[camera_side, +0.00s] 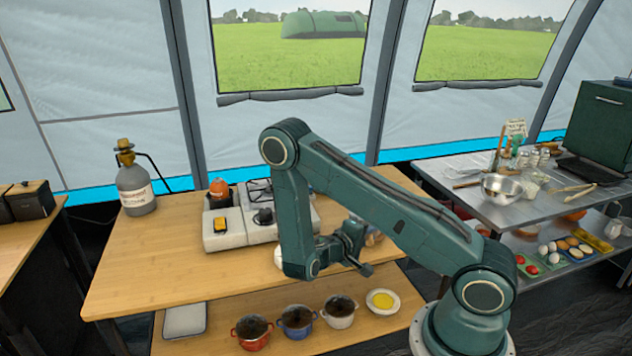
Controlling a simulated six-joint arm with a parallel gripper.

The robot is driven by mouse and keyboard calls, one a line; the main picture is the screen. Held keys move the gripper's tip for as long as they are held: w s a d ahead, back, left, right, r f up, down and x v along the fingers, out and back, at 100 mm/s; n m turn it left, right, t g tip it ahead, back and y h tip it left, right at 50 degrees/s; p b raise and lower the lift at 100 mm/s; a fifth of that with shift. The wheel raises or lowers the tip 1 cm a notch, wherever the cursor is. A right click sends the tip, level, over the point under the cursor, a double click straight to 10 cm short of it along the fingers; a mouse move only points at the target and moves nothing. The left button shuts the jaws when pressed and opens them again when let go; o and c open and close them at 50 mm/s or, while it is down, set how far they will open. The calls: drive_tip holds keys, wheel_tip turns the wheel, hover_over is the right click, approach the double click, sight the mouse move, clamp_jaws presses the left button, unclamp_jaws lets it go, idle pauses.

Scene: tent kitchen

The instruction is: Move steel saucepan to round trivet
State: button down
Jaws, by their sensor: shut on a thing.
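My gripper (354,248) is low over the wooden table, right of the two-burner stove. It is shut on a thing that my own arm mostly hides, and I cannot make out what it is. No steel saucepan can be told clearly in this view. A small tan-brown edge (374,238) shows just right of my gripper. A small pale edge (278,257) shows left of my wrist. I cannot tell whether either is the round trivet or part of the pan.
The stove (226,229) and a grey bottle (135,190) stand on the wooden table (150,270). Several pots, including a red one (252,331), and a plate (383,301) are on the lower shelf. A metal bowl (502,190) stands on the right table. The wooden table's front left is clear.

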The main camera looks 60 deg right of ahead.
drive_tip(key=shift+f, duration=0.1)
drive_tip(key=c, duration=1.3)
unclamp_jaws()
drive_tip(key=shift+c, duration=0.2)
drive_tip(key=v, duration=1.2)
